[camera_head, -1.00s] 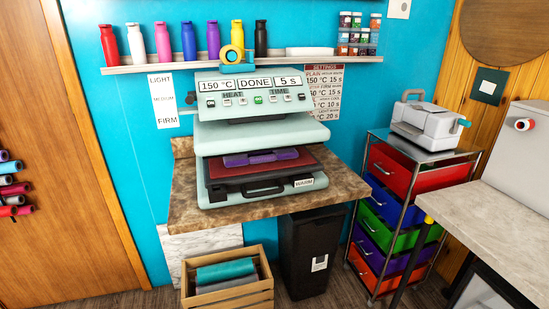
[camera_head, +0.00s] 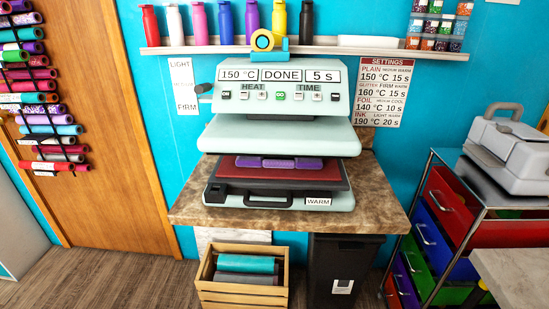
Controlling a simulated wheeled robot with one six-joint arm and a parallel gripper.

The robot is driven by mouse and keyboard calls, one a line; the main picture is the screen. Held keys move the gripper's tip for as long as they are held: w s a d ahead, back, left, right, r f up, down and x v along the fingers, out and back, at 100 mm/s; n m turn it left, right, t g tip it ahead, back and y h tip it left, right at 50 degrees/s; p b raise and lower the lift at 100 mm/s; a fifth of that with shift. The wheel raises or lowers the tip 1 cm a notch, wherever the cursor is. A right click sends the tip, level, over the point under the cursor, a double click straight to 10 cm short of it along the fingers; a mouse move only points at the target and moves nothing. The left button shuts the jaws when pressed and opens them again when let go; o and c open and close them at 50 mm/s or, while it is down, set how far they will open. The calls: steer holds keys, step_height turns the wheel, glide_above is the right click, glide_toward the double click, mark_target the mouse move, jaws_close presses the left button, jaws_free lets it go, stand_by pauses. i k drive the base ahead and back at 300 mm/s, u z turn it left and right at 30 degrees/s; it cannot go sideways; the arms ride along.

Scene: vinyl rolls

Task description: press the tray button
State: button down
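A pale green heat press (camera_head: 280,138) stands on a brown stone-topped counter (camera_head: 385,205). Its front panel (camera_head: 282,86) reads 150 °C, DONE and 5 s, with a row of small buttons (camera_head: 280,95) below; one is green. The upper plate is raised above a dark red pad (camera_head: 320,172) with a purple item (camera_head: 280,162) on it. The base below has a black tray handle (camera_head: 268,205), a WARM label (camera_head: 318,202) and a small dark patch (camera_head: 215,193) at its left. I cannot tell which button is the tray button. My gripper is not in view.
A wooden crate (camera_head: 243,290) with rolls and a black bin (camera_head: 345,270) stand under the counter. A drawer cart (camera_head: 440,210) with a grey machine (camera_head: 508,155) is at the right. Bottles line the shelf (camera_head: 375,52). Floor at the lower left is clear.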

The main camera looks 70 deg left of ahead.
mark_target(335, 97)
steer(key=u, duration=0.45)
steer(key=i, duration=0.6)
steer(key=u, duration=1.2)
steer(key=i, duration=0.45)
steer(key=u, duration=0.45)
